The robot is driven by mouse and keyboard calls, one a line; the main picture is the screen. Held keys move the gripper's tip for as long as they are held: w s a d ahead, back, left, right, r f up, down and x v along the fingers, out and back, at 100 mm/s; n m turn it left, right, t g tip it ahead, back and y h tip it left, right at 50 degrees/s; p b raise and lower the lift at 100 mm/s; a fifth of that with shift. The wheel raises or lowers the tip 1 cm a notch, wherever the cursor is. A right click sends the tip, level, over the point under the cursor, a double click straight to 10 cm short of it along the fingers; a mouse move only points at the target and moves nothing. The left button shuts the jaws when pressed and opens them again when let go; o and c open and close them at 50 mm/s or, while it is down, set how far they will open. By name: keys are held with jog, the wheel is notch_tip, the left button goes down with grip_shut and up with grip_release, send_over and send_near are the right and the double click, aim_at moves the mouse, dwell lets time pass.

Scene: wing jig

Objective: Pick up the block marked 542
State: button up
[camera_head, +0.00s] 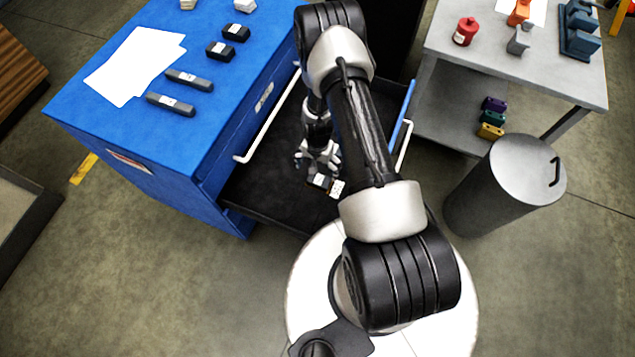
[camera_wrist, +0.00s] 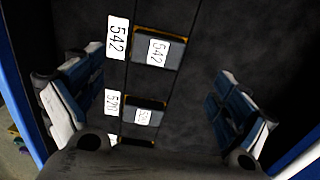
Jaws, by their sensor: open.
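The block marked 542 (camera_wrist: 178,52) is dark grey with a yellow-orange edge and a white label. It lies in the open black drawer (camera_head: 262,187), beside a white 542 tag (camera_wrist: 117,36). My gripper (camera_head: 318,158) is over the drawer, its fingers pointing down into it. In the wrist view my gripper (camera_wrist: 155,103) is open and empty, a finger on either side of the row of blocks. The 542 block shows toward the top of the wrist view, above the line between the fingers. In the head view a small dark block (camera_head: 320,181) shows beside my gripper, its number unreadable.
A similar block marked 520 (camera_wrist: 143,113) lies near the 542 block, with its tag (camera_wrist: 112,102); another is partly hidden below. The blue cabinet (camera_head: 215,120) holds the drawer. A grey bin (camera_head: 490,195) and a grey table (camera_head: 560,75) stand at right.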

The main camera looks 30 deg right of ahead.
aim_at(319, 179)
notch_tip(319, 179, down, 6)
jog(key=shift+r+b, duration=0.15)
jog(key=shift+b, duration=0.55)
jog(key=f, duration=0.1)
jog(key=f+b, duration=0.1)
jog(key=f, duration=0.1)
jog(key=f+b, duration=0.1)
jog(key=f, duration=0.1)
jog(key=shift+w+d+f, duration=0.1)
jog(key=shift+w+d, duration=0.05)
jog(key=shift+d, duration=0.15)
jog(key=c, duration=1.6)
